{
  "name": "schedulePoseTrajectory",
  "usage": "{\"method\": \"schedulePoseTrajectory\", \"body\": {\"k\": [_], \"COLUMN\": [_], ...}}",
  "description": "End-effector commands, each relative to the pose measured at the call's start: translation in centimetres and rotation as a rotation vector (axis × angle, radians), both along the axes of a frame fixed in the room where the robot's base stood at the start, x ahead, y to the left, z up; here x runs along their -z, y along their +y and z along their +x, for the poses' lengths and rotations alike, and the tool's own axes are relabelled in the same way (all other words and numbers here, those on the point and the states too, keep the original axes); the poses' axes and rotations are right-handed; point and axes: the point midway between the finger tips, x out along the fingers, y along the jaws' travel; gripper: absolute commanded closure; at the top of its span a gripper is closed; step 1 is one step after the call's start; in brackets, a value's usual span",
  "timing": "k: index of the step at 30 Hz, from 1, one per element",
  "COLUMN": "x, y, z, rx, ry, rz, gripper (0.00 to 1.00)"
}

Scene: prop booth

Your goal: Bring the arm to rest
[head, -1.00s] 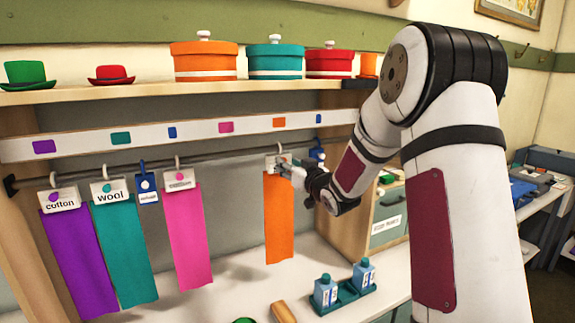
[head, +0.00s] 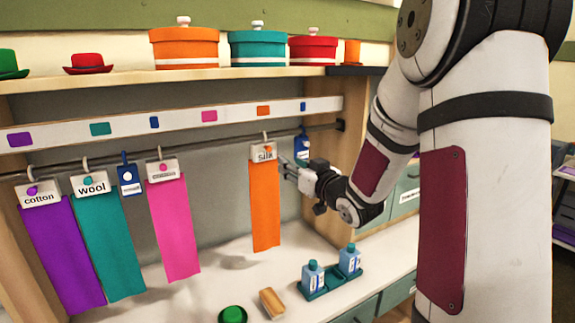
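My arm reaches in from the right side of the head view. My gripper (head: 284,166) is just right of the orange cloth (head: 264,207) and its white "silk" tag (head: 263,153). Its small fingers look parted, with nothing between them. The orange cloth hangs by its hook from the rail (head: 215,152), apart from the gripper as far as I can see. A blue tag (head: 303,147) hangs behind the gripper and is partly hidden by it.
Purple (head: 62,255), teal (head: 108,245) and pink (head: 174,230) cloths hang further left. Hats and round boxes stand on the shelf (head: 120,79) above. Two blue bottles in a teal tray (head: 330,289), a brush (head: 271,302) and a green item (head: 233,314) are on the counter below.

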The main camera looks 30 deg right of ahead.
Motion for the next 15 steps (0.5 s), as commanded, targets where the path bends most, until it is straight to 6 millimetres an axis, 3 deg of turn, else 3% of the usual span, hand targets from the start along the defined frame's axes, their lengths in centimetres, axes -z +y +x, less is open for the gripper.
{"method": "schedulePoseTrajectory", "body": {"k": [8,15], "x": [-0.1,-1.6], "y": [0.1,2.4], "z": [0.0,-1.1], "rx": [0.003,0.071], "ry": [0.008,0.16], "rz": [-0.005,-0.074], "gripper": [0.65,0.65]}}
